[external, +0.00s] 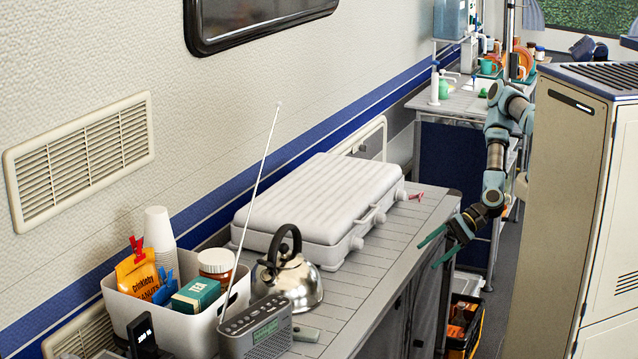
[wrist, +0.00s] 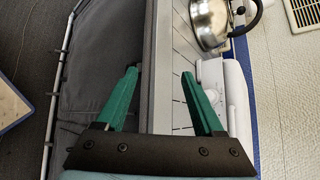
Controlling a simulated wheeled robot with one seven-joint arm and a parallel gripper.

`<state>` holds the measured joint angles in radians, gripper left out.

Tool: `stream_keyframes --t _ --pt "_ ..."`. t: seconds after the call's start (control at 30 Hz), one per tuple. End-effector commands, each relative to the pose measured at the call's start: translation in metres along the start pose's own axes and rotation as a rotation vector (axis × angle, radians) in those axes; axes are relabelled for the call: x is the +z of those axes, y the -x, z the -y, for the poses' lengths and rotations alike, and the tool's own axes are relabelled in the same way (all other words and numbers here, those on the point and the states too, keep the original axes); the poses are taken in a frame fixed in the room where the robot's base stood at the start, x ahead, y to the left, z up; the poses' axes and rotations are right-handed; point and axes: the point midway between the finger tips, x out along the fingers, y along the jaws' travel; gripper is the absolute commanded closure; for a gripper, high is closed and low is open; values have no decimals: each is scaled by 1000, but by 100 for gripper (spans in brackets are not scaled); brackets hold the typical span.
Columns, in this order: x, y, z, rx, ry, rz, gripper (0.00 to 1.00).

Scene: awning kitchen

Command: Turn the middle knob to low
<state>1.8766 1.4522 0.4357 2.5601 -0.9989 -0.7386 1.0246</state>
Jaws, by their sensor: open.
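A closed, light grey, ribbed camping stove (external: 318,200) lies on the slatted counter.
A steel kettle (external: 287,280) stands near the stove and shows in the wrist view (wrist: 210,22). A white bin (external: 180,325) with packets, a grey radio (external: 255,330) with a raised aerial, and stacked cups (external: 158,228) are nearer. A tall beige cabinet (external: 570,190) stands to the right.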

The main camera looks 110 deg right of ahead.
Motion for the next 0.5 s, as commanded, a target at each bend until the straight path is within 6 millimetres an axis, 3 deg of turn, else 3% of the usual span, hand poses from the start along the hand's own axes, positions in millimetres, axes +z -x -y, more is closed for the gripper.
stream_keyframes --t 0.13,0.23,0.33,0.5 --pt "-8 12 43 -210 -171 -42 30" --pt "-30 24 74 -363 -382 -100 30" --pt "-58 36 90 -472 -608 -161 30" --pt "-104 55 101 -633 -971 -259 30"
